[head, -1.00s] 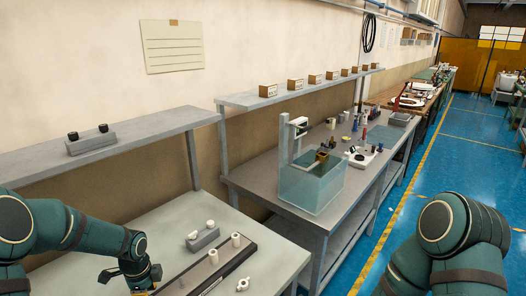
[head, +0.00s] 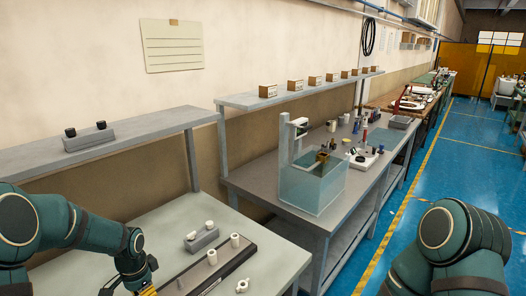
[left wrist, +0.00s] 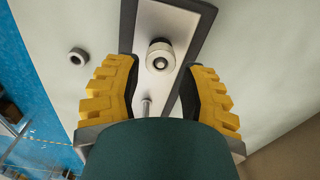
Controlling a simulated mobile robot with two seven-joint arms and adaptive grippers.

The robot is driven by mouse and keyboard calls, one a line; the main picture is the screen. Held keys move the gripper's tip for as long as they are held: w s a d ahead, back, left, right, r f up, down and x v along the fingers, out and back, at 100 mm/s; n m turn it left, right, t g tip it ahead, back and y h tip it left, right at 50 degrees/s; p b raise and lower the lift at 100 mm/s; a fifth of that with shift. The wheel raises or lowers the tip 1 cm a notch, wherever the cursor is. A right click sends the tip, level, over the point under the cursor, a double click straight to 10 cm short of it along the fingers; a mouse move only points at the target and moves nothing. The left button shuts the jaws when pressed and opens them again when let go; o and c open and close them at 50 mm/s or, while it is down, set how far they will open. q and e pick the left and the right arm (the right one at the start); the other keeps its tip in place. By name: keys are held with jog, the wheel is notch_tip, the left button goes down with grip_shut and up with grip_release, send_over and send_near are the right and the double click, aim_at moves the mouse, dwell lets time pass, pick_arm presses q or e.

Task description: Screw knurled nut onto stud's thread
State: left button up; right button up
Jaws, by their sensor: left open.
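In the left wrist view, my left gripper (left wrist: 164,88) is open, with its yellow fingers on either side of a dark-edged board (left wrist: 205,18). A round pale piece (left wrist: 160,57) with a dark centre stands on the board between the fingertips, apart from both. A thin metal stud (left wrist: 146,107) stands nearer the palm. A loose pale ring (left wrist: 78,57) with a dark hole, which looks like the nut, lies on the table outside the left finger. In the head view, my left gripper (head: 148,290) is at the bottom edge, mostly cut off. My right gripper is out of view.
A shelf (head: 150,137) runs above. The pale tabletop (head: 275,257) is clear at right.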

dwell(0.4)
pick_arm(q)
jog(key=shift+f+b, duration=1.05)
jog(key=shift+f, duration=0.45)
grip_shut()
